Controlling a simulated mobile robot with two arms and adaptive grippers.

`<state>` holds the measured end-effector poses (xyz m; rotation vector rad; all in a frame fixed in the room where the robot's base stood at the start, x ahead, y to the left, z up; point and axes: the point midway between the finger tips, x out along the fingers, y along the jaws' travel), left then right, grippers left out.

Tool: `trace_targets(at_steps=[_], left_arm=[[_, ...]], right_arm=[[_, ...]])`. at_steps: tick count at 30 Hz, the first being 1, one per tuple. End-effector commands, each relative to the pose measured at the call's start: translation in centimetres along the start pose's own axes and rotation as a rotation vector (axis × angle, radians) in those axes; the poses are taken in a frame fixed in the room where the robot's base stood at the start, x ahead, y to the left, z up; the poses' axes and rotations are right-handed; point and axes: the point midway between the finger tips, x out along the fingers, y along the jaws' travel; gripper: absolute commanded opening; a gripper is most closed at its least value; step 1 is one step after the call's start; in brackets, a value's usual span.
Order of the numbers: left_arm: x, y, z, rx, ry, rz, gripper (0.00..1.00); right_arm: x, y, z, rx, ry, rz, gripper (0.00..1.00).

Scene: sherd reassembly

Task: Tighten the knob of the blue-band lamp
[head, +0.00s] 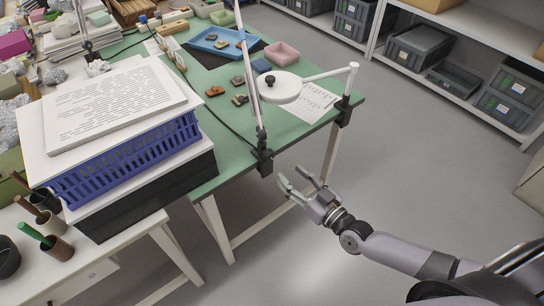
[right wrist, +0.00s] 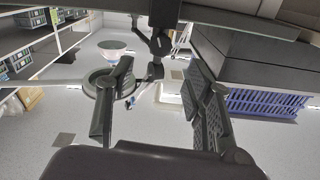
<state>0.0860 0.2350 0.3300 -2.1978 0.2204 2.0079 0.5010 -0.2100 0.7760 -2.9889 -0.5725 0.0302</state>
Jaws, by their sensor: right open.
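A lamp with a round white head (head: 280,88) reaches over the green table from a post at the right corner, held by a dark clamp (head: 344,110). A second lamp's thin arm (head: 254,95) rises from another dark clamp (head: 263,161) on the table's front edge. I cannot make out a blue band on either lamp. My right gripper (head: 291,175) is open and empty, in front of and just below the front-edge clamp, apart from it. In the right wrist view its fingers (right wrist: 160,75) are spread, with a dark clamp (right wrist: 155,42) beyond and between them. My left gripper is not in view.
A blue crate (head: 125,160) with white boards on top stands on a black box at the left. The green table (head: 225,150) carries sherds, a blue tray (head: 213,42) and a pink tray (head: 283,53). Open grey floor (head: 410,160) lies right, before shelves of bins.

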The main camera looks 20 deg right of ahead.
Motion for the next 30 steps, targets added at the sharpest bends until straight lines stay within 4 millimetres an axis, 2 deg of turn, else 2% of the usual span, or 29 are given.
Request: trace_targets(at_steps=[1,6,13,18,26,30], left_arm=[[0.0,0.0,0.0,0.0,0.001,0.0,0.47],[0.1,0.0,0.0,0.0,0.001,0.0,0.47],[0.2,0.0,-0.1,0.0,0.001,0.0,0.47],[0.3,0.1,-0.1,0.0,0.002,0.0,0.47],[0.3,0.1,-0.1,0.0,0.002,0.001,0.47],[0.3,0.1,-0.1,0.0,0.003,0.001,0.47]], right_arm=[[1.3,0.0,-0.3,0.001,0.006,0.0,0.48],[4.9,0.0,-0.1,0.0,0.004,0.0,0.48],[8.3,0.0,-0.1,0.001,0.003,0.0,0.48],[9.3,0.0,-0.1,0.001,0.0,0.0,0.48],[9.4,0.0,0.0,0.001,0.0,0.0,0.48],[9.4,0.0,0.0,0.001,0.0,0.0,0.4]])
